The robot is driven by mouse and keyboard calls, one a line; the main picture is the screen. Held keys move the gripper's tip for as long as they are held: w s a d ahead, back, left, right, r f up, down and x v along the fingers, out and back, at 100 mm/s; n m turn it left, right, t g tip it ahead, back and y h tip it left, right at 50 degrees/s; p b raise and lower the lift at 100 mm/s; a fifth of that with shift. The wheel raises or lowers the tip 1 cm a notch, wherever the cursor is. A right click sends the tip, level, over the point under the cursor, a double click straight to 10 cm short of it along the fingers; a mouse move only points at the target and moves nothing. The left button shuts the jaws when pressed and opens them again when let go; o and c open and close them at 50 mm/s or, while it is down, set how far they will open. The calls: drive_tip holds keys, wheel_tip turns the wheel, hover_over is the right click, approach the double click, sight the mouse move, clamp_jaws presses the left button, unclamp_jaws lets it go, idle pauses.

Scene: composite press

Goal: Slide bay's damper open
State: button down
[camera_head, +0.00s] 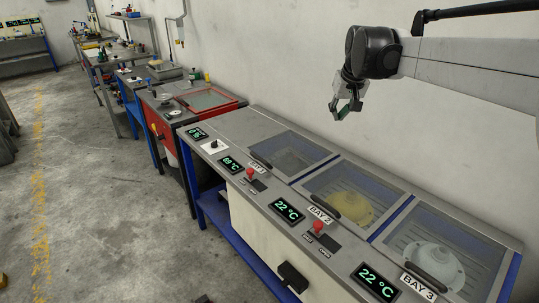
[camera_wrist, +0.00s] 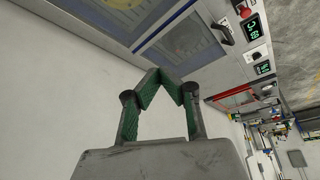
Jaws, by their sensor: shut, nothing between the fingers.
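The press bench has three lidded bays in a row: bay 1 (camera_head: 290,152), bay 2 (camera_head: 352,194) and bay 3 (camera_head: 445,250). A red-knobbed slider (camera_head: 250,174) stands on the panel near the bay 1 label, and another red-knobbed slider (camera_head: 319,228) stands near the bay 2 label. Which one is the damper I cannot tell from the small labels. My gripper (camera_head: 342,110) hangs above the back of the bench, apart from both knobs. In the wrist view my gripper (camera_wrist: 167,80) is shut and empty, its green-padded fingers meeting. A red knob (camera_wrist: 244,11) also shows there.
Green temperature displays (camera_head: 287,209) line the panel. A black handle (camera_head: 291,277) sticks out from the bench front. Bay 2 holds a yellow domed part, bay 3 a white one. A red-framed machine (camera_head: 205,100) stands farther left. The wall is close behind the bench.

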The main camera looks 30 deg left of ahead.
drive_tip(key=a+f+n+p, duration=0.1)
drive_tip(key=a+f, duration=0.5)
drive_tip(key=a, duration=0.4)
drive_tip(key=s+a+f+n+g, duration=0.1)
drive_tip(key=a+f, duration=0.5)
drive_tip(key=a, duration=0.5)
drive_tip(key=s+a+f+n+g+p, duration=0.1)
drive_tip(key=a+f+n, duration=0.1)
drive_tip(key=a+f, duration=0.4)
drive_tip(key=a, duration=0.5)
drive_tip(key=shift+a+f+p, duration=0.25)
drive_tip(key=shift+f+p, duration=0.05)
